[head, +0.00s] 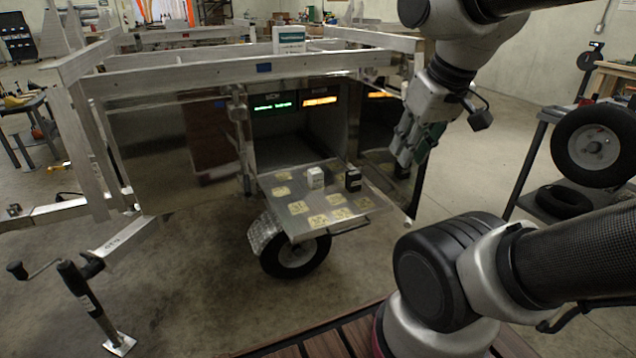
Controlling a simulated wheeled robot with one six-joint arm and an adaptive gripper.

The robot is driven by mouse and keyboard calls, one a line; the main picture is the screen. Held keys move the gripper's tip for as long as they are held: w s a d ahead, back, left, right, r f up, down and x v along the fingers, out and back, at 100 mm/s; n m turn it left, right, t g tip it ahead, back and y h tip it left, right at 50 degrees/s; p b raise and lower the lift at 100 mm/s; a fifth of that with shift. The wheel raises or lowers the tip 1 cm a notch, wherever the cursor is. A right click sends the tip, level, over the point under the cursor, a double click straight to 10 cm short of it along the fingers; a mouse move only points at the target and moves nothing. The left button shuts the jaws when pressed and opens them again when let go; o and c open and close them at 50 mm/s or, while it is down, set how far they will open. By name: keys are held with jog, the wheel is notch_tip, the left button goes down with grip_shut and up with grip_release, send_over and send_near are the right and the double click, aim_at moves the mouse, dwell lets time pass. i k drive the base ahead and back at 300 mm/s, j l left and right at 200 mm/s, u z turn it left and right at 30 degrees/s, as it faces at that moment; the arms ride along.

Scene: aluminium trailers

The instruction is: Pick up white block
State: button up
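The white block (316,177) stands on a grey metal shelf (330,181) that sticks out from the trailer box. A black block (353,180) stands a little to its right on the same shelf. My gripper (407,160) hangs to the right of both blocks, near the shelf's right edge, pointing down and apart from the white block. Its fingers are small and dark against the background, so I cannot tell whether they are open or shut. Nothing in view hides the white block.
Several yellowish labels (318,221) lie on the shelf around the blocks. The trailer's aluminium frame (230,72) runs above and behind the shelf. A trailer wheel (296,258) is below it. A cart with tyres (597,142) stands at the right.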

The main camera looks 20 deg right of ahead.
aim_at(315, 174)
jog(key=i+l, duration=0.25)
jog(key=i, duration=0.25)
jog(key=i+l, duration=0.3)
jog(key=i, duration=0.2)
jog(key=i+l, duration=0.25)
jog(key=i, duration=0.25)
jog(key=u, duration=0.05)
